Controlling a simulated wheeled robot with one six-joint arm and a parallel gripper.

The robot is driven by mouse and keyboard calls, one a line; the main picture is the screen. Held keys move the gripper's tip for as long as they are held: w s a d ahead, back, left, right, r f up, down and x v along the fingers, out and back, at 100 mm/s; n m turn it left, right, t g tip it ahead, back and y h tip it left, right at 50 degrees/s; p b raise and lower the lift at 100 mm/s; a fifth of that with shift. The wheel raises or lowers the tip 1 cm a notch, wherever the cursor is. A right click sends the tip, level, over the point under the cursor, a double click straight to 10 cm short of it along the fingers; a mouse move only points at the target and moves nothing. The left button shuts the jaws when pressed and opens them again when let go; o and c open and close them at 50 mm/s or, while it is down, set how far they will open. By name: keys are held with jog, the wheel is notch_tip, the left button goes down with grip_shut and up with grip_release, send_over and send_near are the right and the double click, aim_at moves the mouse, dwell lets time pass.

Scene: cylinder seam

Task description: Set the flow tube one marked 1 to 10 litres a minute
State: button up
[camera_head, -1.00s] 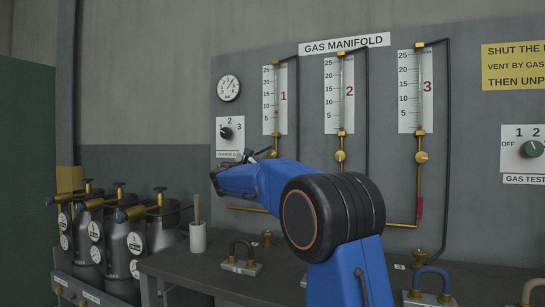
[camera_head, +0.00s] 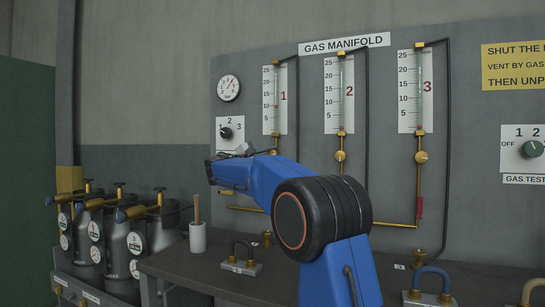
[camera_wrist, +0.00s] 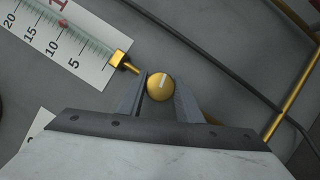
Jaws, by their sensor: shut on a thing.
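Flow tube one (camera_head: 281,85) is a white scale plate with a red 1, at the left of the row of tubes. Its red float sits near the 10 mark in the head view. The wrist view shows its plate (camera_wrist: 90,55) tilted, with the float a little above the 10 mark, seen at a slant. Its brass valve knob (camera_wrist: 160,88) has a white line on its face and is between the fingers of my gripper (camera_wrist: 161,98), which is shut on it. In the head view my arm hides most of the knob and the fingers.
Tubes two (camera_head: 339,95) and three (camera_head: 415,90) stand to the right with their own brass knobs. A selector dial (camera_head: 226,132) and a round gauge (camera_head: 228,88) are at the left. The bench below holds a white cup (camera_head: 198,238) and a hose loop; gas cylinders stand left.

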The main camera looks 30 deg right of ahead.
jog(key=o, duration=1)
jog(key=shift+o, duration=0.2)
jog(key=shift+a, duration=0.15)
jog(key=v, duration=1.7)
jog(key=shift+a, duration=0.15)
